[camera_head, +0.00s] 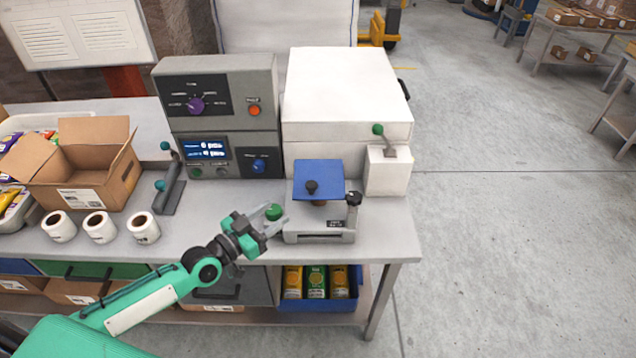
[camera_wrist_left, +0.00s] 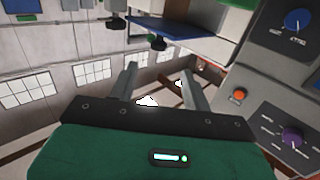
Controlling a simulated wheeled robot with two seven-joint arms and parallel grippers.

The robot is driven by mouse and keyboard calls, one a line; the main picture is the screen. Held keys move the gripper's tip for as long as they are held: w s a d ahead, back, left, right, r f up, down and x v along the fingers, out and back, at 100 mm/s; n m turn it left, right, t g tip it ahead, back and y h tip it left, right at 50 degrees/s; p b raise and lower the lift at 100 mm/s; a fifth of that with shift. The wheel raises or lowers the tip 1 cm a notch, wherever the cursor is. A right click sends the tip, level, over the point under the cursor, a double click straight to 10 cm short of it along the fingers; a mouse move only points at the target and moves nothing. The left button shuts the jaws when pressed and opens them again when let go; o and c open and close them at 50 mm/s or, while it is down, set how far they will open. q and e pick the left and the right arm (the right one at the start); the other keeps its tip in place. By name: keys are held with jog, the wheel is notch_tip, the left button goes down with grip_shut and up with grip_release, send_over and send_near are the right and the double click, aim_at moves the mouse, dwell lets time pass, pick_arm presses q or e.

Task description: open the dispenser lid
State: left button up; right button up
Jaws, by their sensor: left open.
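The dispenser (camera_head: 318,237) is a low grey device on the table, right of centre in the head view. My left gripper (camera_head: 276,217) is open, just left of the dispenser and apart from the knob. A green ball (camera_head: 274,212) appears between its fingers in the head view; I cannot tell what it belongs to. My right gripper is out of view.
A grey control box (camera_head: 222,120) and a white lidded machine (camera_head: 345,100) stand behind. A lever with a teal ball (camera_head: 168,190), label rolls (camera_head: 143,228) and an open carton (camera_head: 80,185) are to the left. The table's front edge runs below my gripper.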

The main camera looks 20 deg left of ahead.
aim_at(311, 186)
pick_arm(q)
jog(key=p+x, duration=0.2)
jog(key=x, duration=1)
jog(key=shift+p, duration=0.3)
jog(key=shift+x, duration=0.85)
grip_shut()
